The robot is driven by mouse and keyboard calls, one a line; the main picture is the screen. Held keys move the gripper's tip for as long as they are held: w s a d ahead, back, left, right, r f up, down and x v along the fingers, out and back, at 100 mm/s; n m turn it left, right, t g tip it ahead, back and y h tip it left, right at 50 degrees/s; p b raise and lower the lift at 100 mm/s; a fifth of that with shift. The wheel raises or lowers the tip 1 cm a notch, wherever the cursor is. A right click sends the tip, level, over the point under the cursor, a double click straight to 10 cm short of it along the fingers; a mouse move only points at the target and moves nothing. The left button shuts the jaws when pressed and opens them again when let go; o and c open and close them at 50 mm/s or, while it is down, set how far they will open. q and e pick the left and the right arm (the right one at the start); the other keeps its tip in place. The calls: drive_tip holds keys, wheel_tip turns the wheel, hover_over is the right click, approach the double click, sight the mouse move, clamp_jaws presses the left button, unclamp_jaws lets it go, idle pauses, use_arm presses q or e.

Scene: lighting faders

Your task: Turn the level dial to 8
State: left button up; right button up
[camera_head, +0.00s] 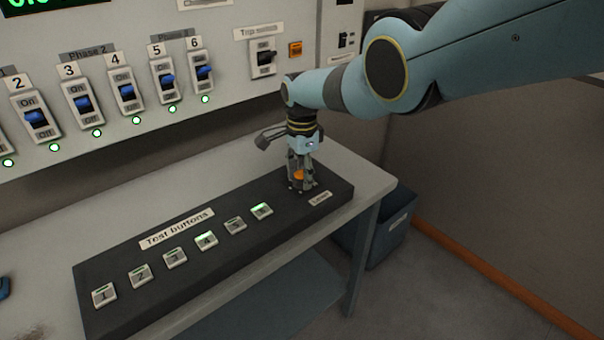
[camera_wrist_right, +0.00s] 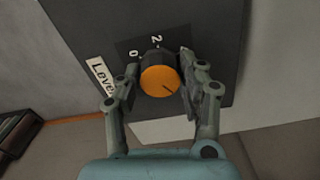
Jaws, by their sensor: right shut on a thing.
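The level dial is a round black knob with an orange top and a dark pointer line. It shows in the right wrist view (camera_wrist_right: 159,78) and partly between my fingers in the head view (camera_head: 299,175). Beside it the digits 0 and 2 are visible; other scale marks are hidden. The pointer line points toward the lower right in the wrist view. My right gripper (camera_head: 302,184) comes down from above at the right end of the dark panel (camera_head: 335,187). Its fingers (camera_wrist_right: 158,84) are on both sides of the dial, shut on it. My left gripper is out of view.
Several numbered test buttons (camera_head: 174,257) run along the panel, left of the dial; two glow green. A wall panel with blue switches (camera_head: 127,93) stands behind. A blue bin (camera_head: 392,225) is on the floor beyond the table's right edge.

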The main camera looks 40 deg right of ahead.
drive_tip(key=shift+m, duration=2.3)
drive_tip(key=o, duration=1.2)
drive_tip(key=shift+c, duration=0.2)
drive_tip(key=shift+r, duration=0.1)
